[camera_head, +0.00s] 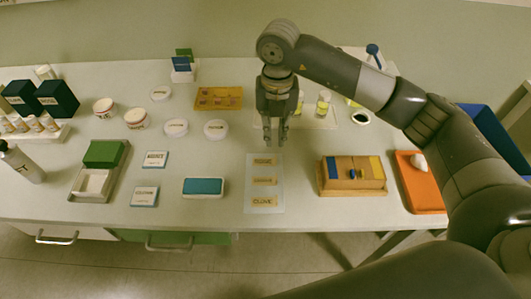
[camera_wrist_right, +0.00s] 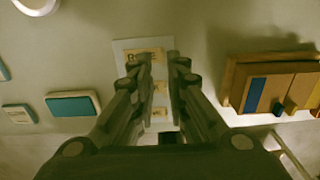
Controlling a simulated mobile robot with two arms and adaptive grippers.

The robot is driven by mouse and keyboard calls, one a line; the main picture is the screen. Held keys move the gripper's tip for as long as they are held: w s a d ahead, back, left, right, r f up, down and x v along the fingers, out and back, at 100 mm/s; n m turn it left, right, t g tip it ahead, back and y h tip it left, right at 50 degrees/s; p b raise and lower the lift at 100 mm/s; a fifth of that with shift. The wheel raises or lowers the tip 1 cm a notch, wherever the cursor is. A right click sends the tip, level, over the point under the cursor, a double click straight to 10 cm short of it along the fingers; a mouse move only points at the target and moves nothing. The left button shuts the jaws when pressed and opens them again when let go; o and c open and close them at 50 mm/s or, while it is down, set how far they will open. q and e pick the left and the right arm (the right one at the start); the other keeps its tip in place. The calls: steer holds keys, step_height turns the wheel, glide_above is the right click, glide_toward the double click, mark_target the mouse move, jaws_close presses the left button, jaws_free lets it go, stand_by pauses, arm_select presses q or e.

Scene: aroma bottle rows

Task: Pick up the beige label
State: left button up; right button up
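Three beige labels lie in a column on a pale sheet (camera_head: 250,206) on the table: a top label (camera_head: 264,161), a middle label (camera_head: 264,181) and a bottom label (camera_head: 264,201) that seems to read CLOVE. My right gripper (camera_head: 275,142) points down just beyond the top label in the head view, with its fingers apart and nothing seen between them. In the right wrist view, the gripper (camera_wrist_right: 164,62) is over the sheet (camera_wrist_right: 125,46), and its fingers partly cover the labels. The label nearest the fingertips (camera_wrist_right: 146,56) shows between them. My left gripper is not in view.
A wooden box (camera_head: 352,178) with blue and yellow panels stands right of the sheet. An orange tray (camera_head: 420,198) is farther right. A teal-topped case (camera_head: 203,187) lies to the left. White round lids (camera_head: 216,129) and a yellow tray (camera_head: 218,98) are behind. Table around the sheet is clear.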

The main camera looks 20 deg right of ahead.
mark_target(276, 157)
steer(key=f, duration=0.1)
steer(key=s+f, duration=0.1)
steer(key=shift+f, duration=0.3)
steer(key=shift+w+f+p, duration=0.1)
steer(key=shift+f+p, duration=0.25)
steer(key=shift+p, duration=0.05)
step_height(276, 157, down, 5)
steer(key=shift+d+r+p, duration=0.1)
steer(key=shift+d+p, duration=0.05)
steer(key=shift+p, duration=0.75)
steer(key=shift+c, duration=1.3)
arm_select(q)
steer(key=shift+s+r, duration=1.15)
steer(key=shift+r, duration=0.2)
arm_select(e)
jaws_close()
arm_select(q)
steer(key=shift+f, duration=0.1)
arm_select(e)
steer(key=shift+r, duration=0.1)
